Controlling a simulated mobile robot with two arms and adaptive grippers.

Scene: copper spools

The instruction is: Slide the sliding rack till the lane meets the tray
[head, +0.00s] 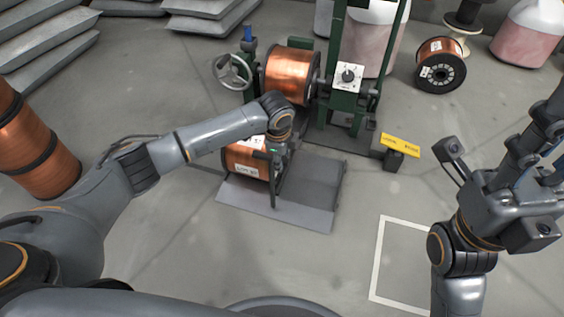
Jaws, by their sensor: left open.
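A low grey platform with a sloped front lip (275,205) lies on the floor before a green machine frame (345,105). I cannot tell for sure which parts are the sliding rack, the lane and the tray. A copper spool (243,163) sits at the platform's left side, partly hidden by my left arm. My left gripper (275,178) is open and points down beside this spool's right side; its fingers are small and I cannot tell whether they touch anything. My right gripper (545,135) is raised at the right edge, far from the platform, its fingers unclear.
Another copper spool (290,75) is mounted on the machine, beside a handwheel (232,71). A yellow sign (400,145) stands to the right. A black-flanged spool (440,65) lies behind. A white floor outline (378,255) encloses bare floor at lower right.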

